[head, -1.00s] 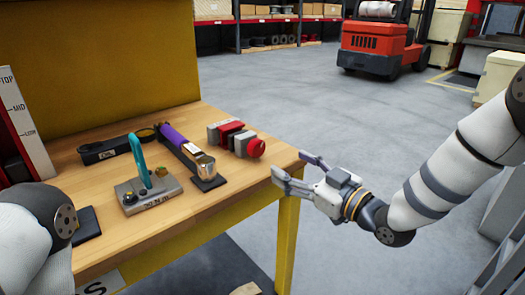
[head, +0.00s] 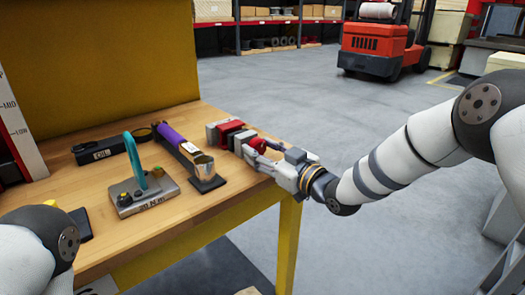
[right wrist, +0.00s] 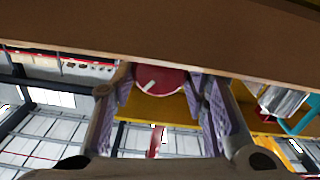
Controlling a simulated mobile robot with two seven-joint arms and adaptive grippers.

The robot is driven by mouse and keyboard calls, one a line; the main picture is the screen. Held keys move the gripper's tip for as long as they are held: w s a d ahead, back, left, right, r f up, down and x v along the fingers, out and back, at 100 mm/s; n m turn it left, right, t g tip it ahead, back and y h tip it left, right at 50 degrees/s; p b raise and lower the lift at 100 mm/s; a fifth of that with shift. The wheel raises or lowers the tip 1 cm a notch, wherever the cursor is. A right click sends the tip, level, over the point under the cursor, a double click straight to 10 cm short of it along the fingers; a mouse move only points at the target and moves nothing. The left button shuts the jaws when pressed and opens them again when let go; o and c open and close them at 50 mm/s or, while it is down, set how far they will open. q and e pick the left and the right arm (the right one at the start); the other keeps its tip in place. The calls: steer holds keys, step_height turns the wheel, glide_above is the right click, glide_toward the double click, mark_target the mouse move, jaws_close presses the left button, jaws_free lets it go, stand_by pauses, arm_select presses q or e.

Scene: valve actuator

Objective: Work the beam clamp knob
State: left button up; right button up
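The beam clamp (head: 229,133), a row of grey and red blocks, lies near the table's right corner. Its red knob (head: 259,145) faces my right gripper and is partly covered by it in the head view. My right gripper (head: 262,153) has its fingertips at the knob. In the right wrist view the round red knob (right wrist: 160,78), with a white mark, shows between the purple pads of the spread fingers (right wrist: 161,98). I cannot tell whether the pads touch it. Of my left arm only a link shows at lower left; its gripper is out of view.
A grey block with a teal handle (head: 145,190) and a black item (head: 100,150) lie farther left.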

steer(key=shift+c, duration=0.2)
steer(key=m, duration=0.2)
steer(key=shift+f+m, duration=0.1)
steer(key=shift+m, duration=0.3)
steer(key=shift+m+b, duration=0.35)
steer(key=shift+m, duration=1.55)
steer(key=o, duration=1.1)
steer(key=shift+o, duration=0.2)
